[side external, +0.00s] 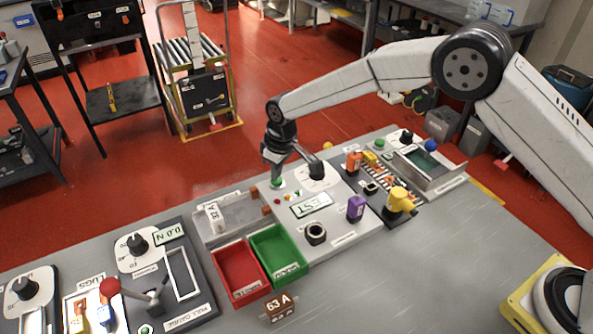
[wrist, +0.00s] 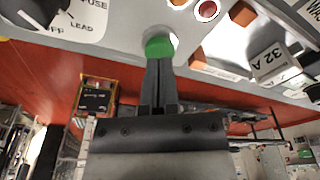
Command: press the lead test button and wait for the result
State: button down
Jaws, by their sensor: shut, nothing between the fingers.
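The green test button (wrist: 160,47) sits on the grey tester panel, beside a selector dial (wrist: 35,12) marked FUSE and LEAD. My gripper (wrist: 158,68) is shut and empty, with its fingertips at the button in the wrist view. In the side view my gripper (side external: 277,176) points down onto the button, which shows as a green edge at the tips. I cannot tell how far the button is pressed. The tester's display (side external: 311,204) shows text that looks like TEST. The dial (side external: 317,172) is partly hidden by my wrist; I cannot tell its setting surely.
A red bin (side external: 240,290) and a green bin (side external: 279,277) stand in front of the tester. A tray with a block marked 32 A (side external: 215,217) is to its left. The front bench is mostly clear.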

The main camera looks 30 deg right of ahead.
aim_at(281, 179)
jog(key=shift+r, duration=2.4)
jog(key=shift+s+d+r, duration=0.2)
jog(key=shift+d, duration=0.25)
jog(key=s+d+r+m, duration=0.1)
jog(key=s+d, duration=0.4)
jog(key=s, duration=0.1)
jog(key=s+d+r+m, duration=0.1)
jog(key=s+d+m, duration=0.1)
jog(key=s+d, duration=0.4)
jog(key=s+d+r+m, duration=0.1)
jog(key=s+d, duration=0.5)
jog(key=shift+s+d+r+m+t+h, duration=0.25)
jog(key=shift+s+r+m+t+h, duration=0.05)
jog(key=shift+s+t, duration=0.1)
jog(key=s+d+f+m, duration=0.1)
jog(key=s+d, duration=0.2)
jog(key=s, duration=0.5)
jog(key=shift+s, duration=0.2)
